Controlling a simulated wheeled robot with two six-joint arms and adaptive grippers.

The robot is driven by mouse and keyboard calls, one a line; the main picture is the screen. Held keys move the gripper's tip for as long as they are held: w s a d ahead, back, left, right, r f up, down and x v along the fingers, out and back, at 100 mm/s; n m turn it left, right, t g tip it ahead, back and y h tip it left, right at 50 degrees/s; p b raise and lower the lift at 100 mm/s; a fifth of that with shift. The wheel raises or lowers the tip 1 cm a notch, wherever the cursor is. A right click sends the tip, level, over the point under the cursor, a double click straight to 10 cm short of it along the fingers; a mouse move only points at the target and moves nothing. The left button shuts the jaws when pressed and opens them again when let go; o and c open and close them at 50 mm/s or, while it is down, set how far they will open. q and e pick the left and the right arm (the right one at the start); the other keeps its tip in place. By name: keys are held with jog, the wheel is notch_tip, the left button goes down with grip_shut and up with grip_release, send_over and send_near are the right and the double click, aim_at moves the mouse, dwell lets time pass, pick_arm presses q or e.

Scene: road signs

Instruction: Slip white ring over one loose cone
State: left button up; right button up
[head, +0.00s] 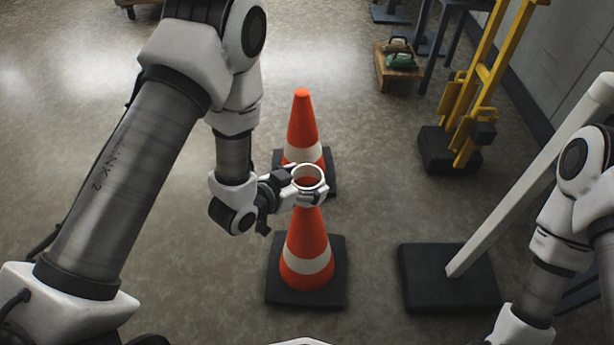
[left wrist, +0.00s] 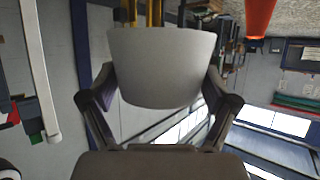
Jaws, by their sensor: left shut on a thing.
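The white ring (head: 323,181) is held in my left gripper (head: 298,186), whose fingers close on its wall. In the left wrist view the ring (left wrist: 163,65) fills the middle between the two fingers. In the head view the ring overlaps the top of the near orange cone (head: 306,240), which stands upright on a black base. Orange shows through the ring, but I cannot tell whether the cone's tip is inside it. A second orange cone (head: 302,120) stands upright behind. An orange cone part (left wrist: 259,15) shows at the upper right of the wrist view. My right gripper is out of view.
A white pole (head: 520,185) leans from a black base (head: 422,275) right of the near cone. A yellow stand (head: 485,80) and a wooden box (head: 395,75) with a green item are farther back. Floor between the cones and the pole base is clear.

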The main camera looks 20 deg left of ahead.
pick_arm(q)
notch_tip(320, 180, down, 8)
jog(key=b, duration=0.6)
jog(key=shift+r+b, duration=0.2)
jog(key=shift+b, duration=0.1)
jog(key=shift+f+b, duration=1.2)
jog(key=shift+f, duration=0.95)
jog(key=o, duration=0.8)
jog(key=shift+r, duration=0.15)
notch_tip(320, 180, up, 15)
jog(key=p, duration=1.4)
send_over(299, 213)
jog(key=w+d, duration=0.1)
jog(key=w, duration=0.1)
